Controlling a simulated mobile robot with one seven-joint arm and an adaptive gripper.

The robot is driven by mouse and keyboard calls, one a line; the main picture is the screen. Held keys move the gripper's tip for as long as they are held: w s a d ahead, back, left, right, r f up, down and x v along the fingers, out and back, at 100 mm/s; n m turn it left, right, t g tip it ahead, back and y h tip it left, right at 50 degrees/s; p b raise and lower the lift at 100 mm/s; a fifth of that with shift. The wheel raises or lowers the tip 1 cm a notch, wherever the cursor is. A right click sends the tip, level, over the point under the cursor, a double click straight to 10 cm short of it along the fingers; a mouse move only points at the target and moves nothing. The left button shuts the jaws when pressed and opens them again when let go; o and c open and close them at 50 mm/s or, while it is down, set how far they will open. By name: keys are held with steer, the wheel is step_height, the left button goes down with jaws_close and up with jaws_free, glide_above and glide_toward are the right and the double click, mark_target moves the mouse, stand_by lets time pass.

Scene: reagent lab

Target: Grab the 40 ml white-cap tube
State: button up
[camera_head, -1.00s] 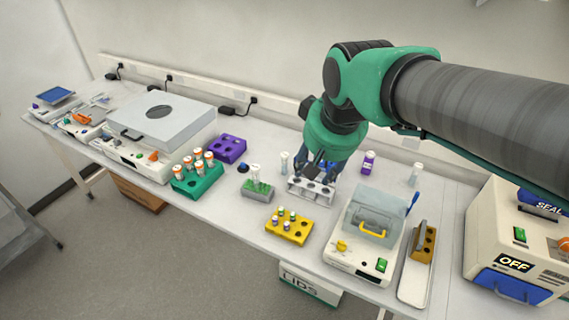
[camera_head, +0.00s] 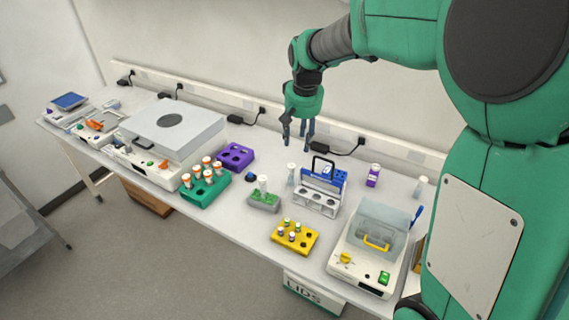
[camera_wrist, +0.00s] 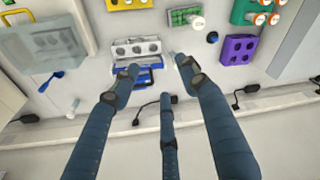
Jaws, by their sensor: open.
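Several clear tubes with pale caps are in view, and I cannot read their volumes. One tube (camera_head: 291,174) stands alone on the bench left of the grey-white rack; it shows in the wrist view (camera_wrist: 178,58), partly hidden by a fingertip. Another tube (camera_head: 420,187) stands at the right, near the wall; the wrist view shows it too (camera_wrist: 75,105). A third tube (camera_head: 263,184) sits in the grey-and-green rack (camera_head: 265,201). My gripper (camera_head: 299,138) is open and empty, above the back of the bench; in the wrist view its fingers (camera_wrist: 158,72) are spread.
The grey-white rack (camera_head: 317,202) stands before a blue rack with a dark handle (camera_head: 323,164). Nearby are a purple bottle (camera_head: 373,176), a yellow rack (camera_head: 295,240), a green rack with orange-capped tubes (camera_head: 205,190) and a purple rack (camera_head: 236,158). Cables and plugs run along the wall.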

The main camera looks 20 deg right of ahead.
steer(key=w+d+f+g+p, duration=0.1)
steer(key=w+d+f+p, duration=0.1)
steer(key=w+f, duration=0.8)
steer(key=g+p, duration=0.1)
steer(key=p, duration=0.1)
glide_above(291, 177)
steer(key=w, duration=0.1)
steer(key=shift+m, duration=0.4)
steer(key=f, duration=1.1)
steer(key=shift+d+f, duration=0.25)
steer(key=shift+f, duration=0.2)
steer(key=shift+b, duration=0.3)
steer(key=shift+w+f, duration=0.1)
steer(key=shift+f, duration=4.15)
steer(key=shift+f, duration=0.1)
steer(key=shift+w+f, duration=0.15)
steer(key=shift+f, duration=2.35)
steer(key=shift+c, duration=0.3)
